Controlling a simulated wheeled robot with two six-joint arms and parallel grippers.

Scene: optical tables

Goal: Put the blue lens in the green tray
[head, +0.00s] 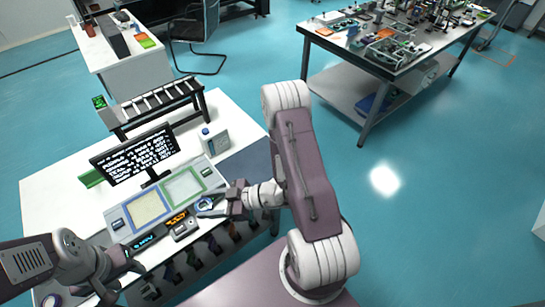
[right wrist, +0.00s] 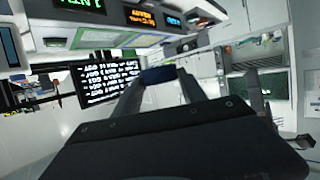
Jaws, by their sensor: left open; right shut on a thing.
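The blue lens (head: 205,204) is a small round piece at my right gripper's tips in the head view. In the right wrist view the lens (right wrist: 158,75) shows as a dark blue edge between the fingertips. My right gripper (head: 212,206) is shut on it, just below and right of the green tray. The green tray (head: 203,187) has a green rim and a pale inside, and looks empty. In the right wrist view its green edge (right wrist: 75,39) is partly visible. My left gripper (head: 124,282) is open and empty near the table's front left.
A yellow-lined tray (head: 146,208) lies left of the green one. Small display devices (head: 180,222) line the front edge. A conveyor (head: 155,103) is at the back.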

